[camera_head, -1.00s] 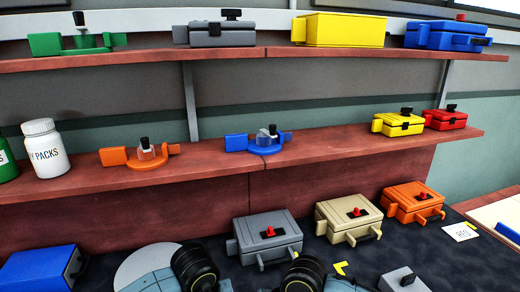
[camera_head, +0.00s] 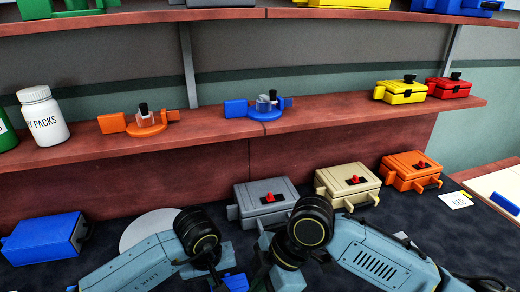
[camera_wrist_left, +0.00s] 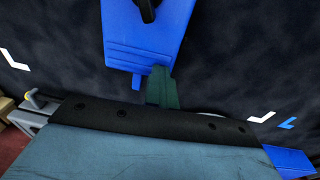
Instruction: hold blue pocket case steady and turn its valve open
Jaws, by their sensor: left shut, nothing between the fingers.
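A blue case (camera_wrist_left: 148,45) with ridges and a dark part at its upper edge fills the top middle of the left wrist view. My left gripper (camera_wrist_left: 162,88) is shut and empty, its dark green fingers at the case's lower edge; I cannot tell whether they touch. In the head view, part of a blue object (camera_head: 236,282) shows low between my wrists, mostly hidden by them. My right gripper (camera_head: 272,274) is low in the head view, largely behind its wrist; its jaws are unclear. I cannot make out a valve on the blue case.
Another blue case (camera_head: 42,240) lies at the left of the dark table. A white disc (camera_head: 150,228) lies behind my left wrist. A shelf (camera_head: 200,147) runs above.

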